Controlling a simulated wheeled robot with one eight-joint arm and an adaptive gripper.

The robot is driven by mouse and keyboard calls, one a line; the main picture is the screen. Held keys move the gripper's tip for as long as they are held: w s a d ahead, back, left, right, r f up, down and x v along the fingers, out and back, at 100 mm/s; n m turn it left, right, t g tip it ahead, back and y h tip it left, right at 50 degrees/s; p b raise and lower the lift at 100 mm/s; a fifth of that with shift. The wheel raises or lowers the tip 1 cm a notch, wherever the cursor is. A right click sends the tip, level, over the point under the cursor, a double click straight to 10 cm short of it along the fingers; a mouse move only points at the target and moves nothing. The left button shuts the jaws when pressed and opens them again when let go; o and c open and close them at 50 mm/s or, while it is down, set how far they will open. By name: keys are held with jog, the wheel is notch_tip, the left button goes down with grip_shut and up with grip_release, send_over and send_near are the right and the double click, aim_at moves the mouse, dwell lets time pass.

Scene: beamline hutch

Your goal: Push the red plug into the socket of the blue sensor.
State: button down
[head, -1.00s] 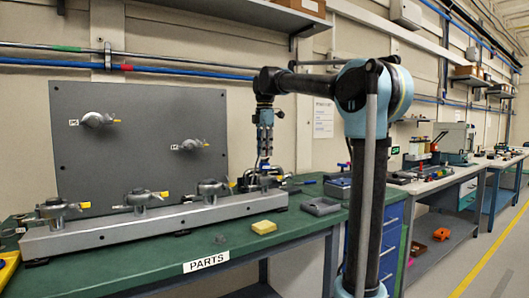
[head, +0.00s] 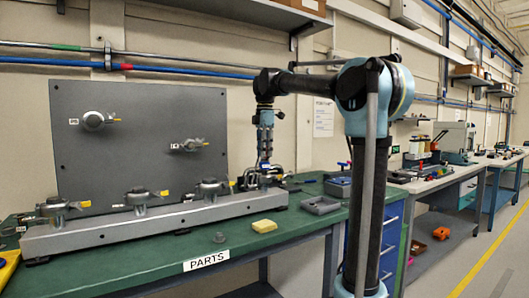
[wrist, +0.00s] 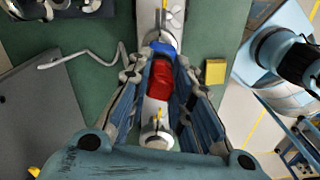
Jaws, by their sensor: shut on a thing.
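My gripper (wrist: 160,62) is shut on the red plug (wrist: 162,82), which lies between its two fingers in the wrist view. Just beyond the plug is a blue part (wrist: 162,48), seemingly the blue sensor's; it looks close against the plug's far end. I cannot tell whether the plug is inside the socket. In the head view my gripper (head: 265,161) points down at the right end of the grey rail (head: 150,225), among the fittings there. The plug and the blue sensor cannot be made out in that view.
Several round grey fittings with yellow tags stand along the rail, one (head: 137,198) near its middle. A grey panel (head: 140,155) stands behind. A yellow block (head: 264,226) and a grey tray (head: 320,205) lie on the green bench (head: 130,265). A bent grey rod (wrist: 82,58) lies beside my fingers.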

jog(key=shift+f, duration=0.15)
jog(key=c, duration=1.4)
grip_release()
jog(key=shift+o, duration=0.2)
notch_tip(320, 180, up, 12)
jog(key=s+d+f+m+t, duration=0.1)
jog(key=s+d+f+m, duration=0.4)
jog(key=s+d+f, duration=0.3)
jog(key=s+d+f+m, duration=0.5)
jog(key=d+f+m, duration=0.1)
jog(key=f, duration=0.5)
jog(key=s+d+f+m, duration=0.2)
jog(key=s+f, duration=0.4)
jog(key=f, duration=0.4)
jog(key=s+d+f+m, duration=0.3)
jog(key=s+f+m, duration=0.2)
jog(key=f, duration=0.5)
jog(key=s+d+f+m+t, duration=0.1)
jog(key=s+d+f+m, duration=0.1)
jog(key=s+f+m, duration=0.2)
jog(key=s+f, duration=0.3)
jog(key=f, duration=0.4)
jog(key=shift+s+d, duration=0.2)
jog(key=shift+s, duration=0.2)
